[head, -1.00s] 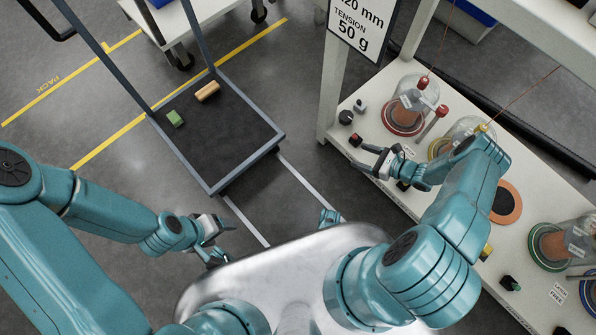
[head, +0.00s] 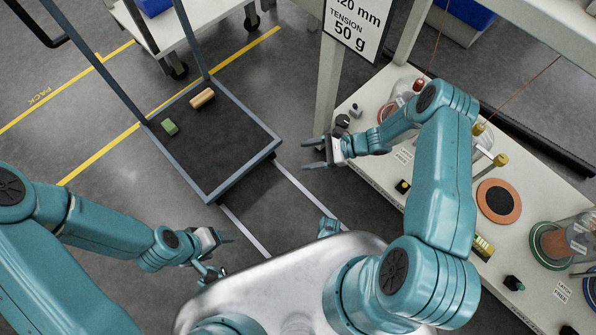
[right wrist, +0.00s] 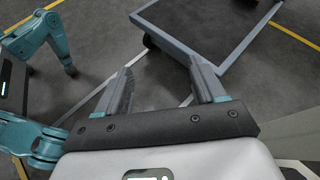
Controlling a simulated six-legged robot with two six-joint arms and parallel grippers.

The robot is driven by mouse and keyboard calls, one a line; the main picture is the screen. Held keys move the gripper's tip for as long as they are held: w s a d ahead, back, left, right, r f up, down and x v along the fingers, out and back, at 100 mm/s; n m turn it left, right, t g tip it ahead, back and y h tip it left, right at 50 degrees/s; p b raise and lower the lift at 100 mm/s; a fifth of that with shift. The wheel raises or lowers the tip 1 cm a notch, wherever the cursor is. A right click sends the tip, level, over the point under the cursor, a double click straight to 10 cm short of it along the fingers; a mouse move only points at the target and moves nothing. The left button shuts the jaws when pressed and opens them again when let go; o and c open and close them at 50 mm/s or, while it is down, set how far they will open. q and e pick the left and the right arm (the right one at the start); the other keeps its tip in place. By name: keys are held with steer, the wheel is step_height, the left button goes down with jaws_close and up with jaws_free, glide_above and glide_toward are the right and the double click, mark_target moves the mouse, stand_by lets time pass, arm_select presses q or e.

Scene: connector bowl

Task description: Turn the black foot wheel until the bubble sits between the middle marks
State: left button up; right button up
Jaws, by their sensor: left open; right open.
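A round black knob (head: 342,121), which may be the foot wheel, sits near the left end of the white bench, just beyond my right gripper. A small yellow piece (head: 484,247), possibly the level, shows at the bench's front edge, partly behind my right arm; no bubble can be made out. My right gripper (head: 305,153) is open and empty, over the floor just off the bench's left edge. In the right wrist view its two fingers (right wrist: 160,72) stand apart with only floor between them. My left gripper (head: 220,258) is open and empty above the floor.
The white bench (head: 443,195) carries glass domes, small knobs and an orange disc (head: 498,201). A post with a sign (head: 355,25) stands by its left end. A dark cart (head: 220,150) holds a green block (head: 169,128) and a tan piece (head: 202,98).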

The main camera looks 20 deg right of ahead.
steer(key=s+a+r+n+g, duration=0.1)
steer(key=s+a+n+g, duration=0.2)
steer(key=a, duration=0.3)
steer(key=shift+s+n+g+h+b, duration=0.3)
steer(key=shift+s+n+g+b, duration=0.15)
steer(key=shift+s, duration=0.2)
